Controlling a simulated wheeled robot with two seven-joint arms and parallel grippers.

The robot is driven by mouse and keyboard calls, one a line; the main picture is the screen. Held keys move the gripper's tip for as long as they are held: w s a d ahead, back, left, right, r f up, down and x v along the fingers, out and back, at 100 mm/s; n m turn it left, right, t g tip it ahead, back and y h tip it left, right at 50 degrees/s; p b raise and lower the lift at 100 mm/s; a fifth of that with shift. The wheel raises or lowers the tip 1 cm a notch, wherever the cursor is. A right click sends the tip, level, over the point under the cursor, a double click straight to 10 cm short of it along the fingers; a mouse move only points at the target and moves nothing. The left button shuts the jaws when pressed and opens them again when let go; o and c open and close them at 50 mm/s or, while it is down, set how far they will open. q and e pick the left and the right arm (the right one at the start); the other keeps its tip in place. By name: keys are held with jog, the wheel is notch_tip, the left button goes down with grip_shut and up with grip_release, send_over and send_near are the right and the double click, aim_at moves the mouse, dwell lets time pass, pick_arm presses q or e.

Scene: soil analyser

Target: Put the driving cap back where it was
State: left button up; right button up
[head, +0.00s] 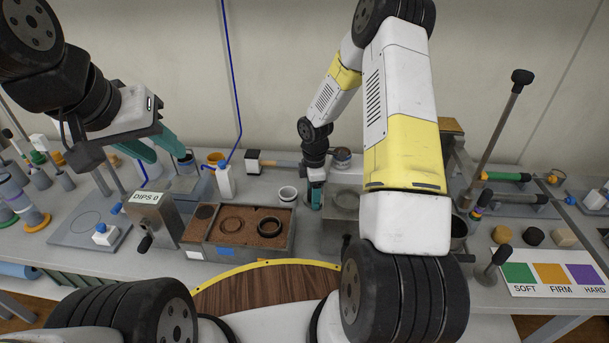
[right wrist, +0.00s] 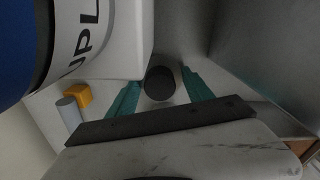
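A dark round-topped piece (right wrist: 160,83), apparently the driving cap, lies between the two teal fingers of my right gripper (right wrist: 160,80) in the right wrist view. Pale surface shows on both sides of it, so the fingers look apart from it. In the head view my right gripper (head: 316,198) points down at the bench beside the soil tray (head: 243,249); I cannot make out the cap there. My left gripper (head: 168,156) is open and empty, raised above the left part of the bench.
A grey box labelled DIPS 0 (head: 147,215) stands left of the soil tray. A white cup (head: 288,195) is close to my right gripper. A SOFT/FIRM/HARD colour card (head: 552,277) lies at the right. In the right wrist view a large white, blue-topped container (right wrist: 110,35) stands near the fingers.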

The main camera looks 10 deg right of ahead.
jog(key=o, duration=0.4)
jog(key=s+r+m+t, duration=0.1)
jog(key=s+r+m, duration=0.2)
jog(key=r, duration=1.8)
jog(key=s+a+r+m+t+y, duration=0.1)
jog(key=s+r+m+t, duration=0.1)
jog(key=s+r+m, duration=0.5)
jog(key=s+a+r+m+t+y, duration=0.1)
jog(key=s+r+m+t, duration=0.2)
jog(key=s+r+m, duration=0.4)
jog(key=s+r, duration=0.2)
jog(key=s, duration=0.5)
jog(key=shift+s+r, duration=0.15)
jog(key=shift+r, duration=0.15)
jog(key=shift+a, duration=0.1)
